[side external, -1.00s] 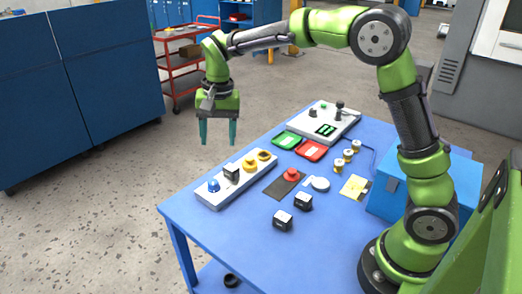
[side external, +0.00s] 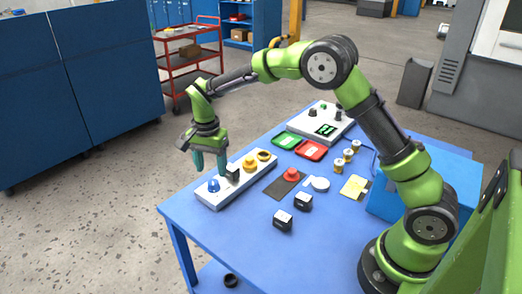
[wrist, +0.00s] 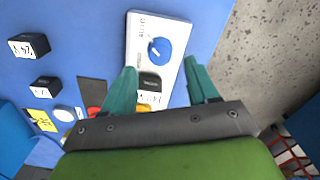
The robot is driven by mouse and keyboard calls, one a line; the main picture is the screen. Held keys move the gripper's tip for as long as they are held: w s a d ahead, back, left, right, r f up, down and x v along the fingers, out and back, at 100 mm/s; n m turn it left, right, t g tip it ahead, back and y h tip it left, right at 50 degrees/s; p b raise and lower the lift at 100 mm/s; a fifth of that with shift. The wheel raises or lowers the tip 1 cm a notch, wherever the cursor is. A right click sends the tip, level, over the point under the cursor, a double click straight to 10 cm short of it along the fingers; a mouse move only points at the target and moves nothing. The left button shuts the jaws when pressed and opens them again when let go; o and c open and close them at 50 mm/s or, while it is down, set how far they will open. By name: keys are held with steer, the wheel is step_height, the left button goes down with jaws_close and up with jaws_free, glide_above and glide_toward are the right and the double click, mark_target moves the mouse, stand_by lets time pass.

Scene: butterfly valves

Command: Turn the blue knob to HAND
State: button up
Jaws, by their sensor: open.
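The blue knob (side external: 213,186) sits at the near left end of a white panel (side external: 212,204). In the wrist view the blue knob (wrist: 160,47) is round with a pale mark, and the small lettering around it is too small to read. My gripper (side external: 210,170) is open and empty above the panel's left end. In the wrist view its teal fingertips (wrist: 160,66) are spread, with the knob just beyond them near the middle of the gap. I see no contact with the knob.
A black block (side external: 232,174) stands on the panel beside the knob, and it shows between my fingers in the wrist view (wrist: 149,83). Yellow knobs (side external: 250,164) stand farther along. A red button (side external: 291,175) and loose black cubes (side external: 303,202) lie to the right.

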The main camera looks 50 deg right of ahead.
mark_target(213, 181)
steer(key=shift+f, duration=2.65)
steer(key=c, duration=1)
steer(key=shift+c, duration=0.2)
